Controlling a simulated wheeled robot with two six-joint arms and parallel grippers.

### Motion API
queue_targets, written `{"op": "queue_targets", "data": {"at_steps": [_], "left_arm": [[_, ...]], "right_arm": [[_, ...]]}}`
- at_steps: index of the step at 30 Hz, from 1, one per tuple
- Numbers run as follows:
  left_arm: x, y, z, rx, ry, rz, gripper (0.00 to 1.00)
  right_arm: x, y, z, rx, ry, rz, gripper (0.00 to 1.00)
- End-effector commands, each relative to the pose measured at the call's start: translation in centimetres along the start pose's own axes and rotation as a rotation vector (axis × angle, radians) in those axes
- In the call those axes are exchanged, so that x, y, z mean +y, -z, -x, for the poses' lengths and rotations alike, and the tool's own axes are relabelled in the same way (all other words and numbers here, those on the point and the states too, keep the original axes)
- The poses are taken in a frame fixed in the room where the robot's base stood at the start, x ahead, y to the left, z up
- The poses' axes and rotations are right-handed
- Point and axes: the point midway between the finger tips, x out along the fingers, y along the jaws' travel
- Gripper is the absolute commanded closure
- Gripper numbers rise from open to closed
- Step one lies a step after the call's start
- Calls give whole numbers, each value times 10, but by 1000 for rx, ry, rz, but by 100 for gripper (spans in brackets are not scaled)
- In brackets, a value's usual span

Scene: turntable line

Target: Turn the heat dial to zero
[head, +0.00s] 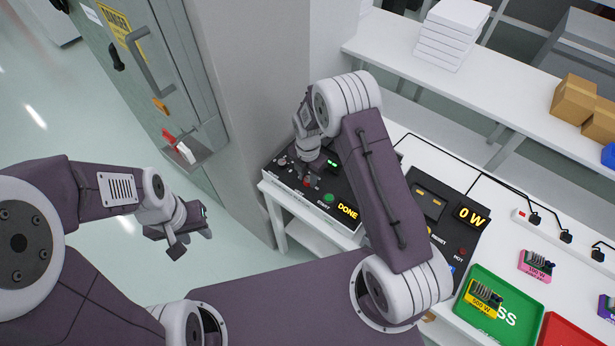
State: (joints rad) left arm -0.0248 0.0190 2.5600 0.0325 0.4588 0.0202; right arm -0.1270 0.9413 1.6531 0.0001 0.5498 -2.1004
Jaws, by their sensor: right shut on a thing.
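A black control panel (291,177) with an orange "DONE" display (347,212) and a green start button (328,198) sits at the left end of the white bench. My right gripper (308,178) reaches down onto this panel and is shut on a small control there, which looks like the heat dial. The gripper hides most of the dial, so its setting cannot be read. My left gripper (192,240) hangs over the floor left of the bench, empty, with its fingers apart.
A tester with a "0 W" display (471,216) stands right of my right forearm. A green tray (517,298) holds a yellow-labelled module (484,297). A red tray (571,332) and a pink module (536,264) are further right. A grey cabinet (165,75) stands at left.

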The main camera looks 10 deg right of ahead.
Motion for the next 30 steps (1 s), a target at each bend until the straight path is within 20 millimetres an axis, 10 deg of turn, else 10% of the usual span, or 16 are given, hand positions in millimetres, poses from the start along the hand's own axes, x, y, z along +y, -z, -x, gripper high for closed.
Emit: {"op": "queue_targets", "data": {"at_steps": [16, 17, 19, 30], "left_arm": [[0, 0, 0, 0, 0, 0, 64], [0, 0, 0, 0, 0, 0, 64], [0, 0, 0, 0, 0, 0, 64], [0, 0, -2, 0, 0, 0, 64]], "right_arm": [[3, -3, 3, -8, -11, 22, 100], [3, -3, 3, -8, -11, 22, 64], [3, -3, 3, -7, -10, 22, 48], [2, -2, 8, -5, -8, 21, 48]]}}
